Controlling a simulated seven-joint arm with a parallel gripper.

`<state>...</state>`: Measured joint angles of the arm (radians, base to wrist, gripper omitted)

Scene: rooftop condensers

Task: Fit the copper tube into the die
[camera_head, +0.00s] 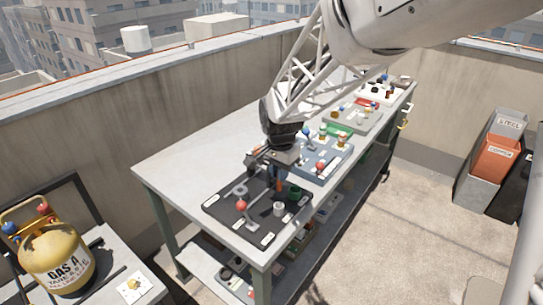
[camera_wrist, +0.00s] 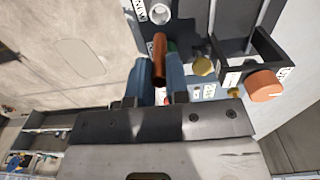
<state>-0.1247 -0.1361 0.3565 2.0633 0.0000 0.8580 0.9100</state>
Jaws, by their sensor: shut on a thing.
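The copper tube (camera_wrist: 159,60) is between the two blue fingers of my gripper (camera_wrist: 158,75) in the wrist view. My gripper (camera_head: 277,172) is shut on it; in the head view the tube (camera_head: 279,184) is a small orange-brown upright piece under the fingers. It is above the black board (camera_head: 225,208) at the near end of the bench. A pale round piece with an open centre (camera_wrist: 160,12) lies beyond the tube's end, apart from it. A green cylinder (camera_head: 293,194) and a white cylinder (camera_head: 279,209) stand on the board. I cannot tell which piece is the die.
A red-knobbed lever (camera_head: 241,205) and a grey ring (camera_head: 241,190) are on the black board. A blue-grey board (camera_head: 318,158) with knobs is behind it. The bench's left end (camera_head: 165,165) is bare. A yellow gas bottle (camera_head: 57,262) stands at lower left.

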